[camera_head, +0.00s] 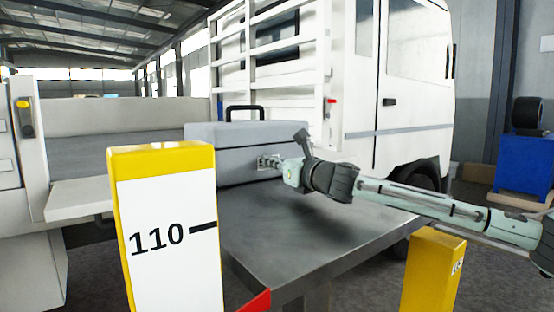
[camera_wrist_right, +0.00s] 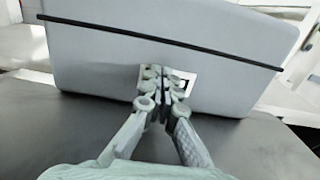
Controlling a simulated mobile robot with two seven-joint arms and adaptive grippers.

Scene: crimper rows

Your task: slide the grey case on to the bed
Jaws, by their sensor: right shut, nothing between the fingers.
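The grey case (camera_head: 245,160), with a dark seam and a black handle on top, sits at the far end of the dark steel table (camera_head: 300,235). The truck bed (camera_head: 75,160) lies beyond and to the left. A yellow-and-white post hides where the case and table meet the bed. My right gripper (camera_head: 265,162) is shut and empty, with its fingertips at the near face of the case. In the wrist view the right gripper (camera_wrist_right: 163,80) is in front of a pale plate on the case (camera_wrist_right: 225,85); contact is hard to tell. My left gripper is out of view.
The post (camera_head: 165,225) marked 110 stands close in front. A second yellow post (camera_head: 432,270) is near the table's right side. A white slatted side (camera_head: 280,65) and the cab (camera_head: 410,85) rise behind the case. The table's near part is clear.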

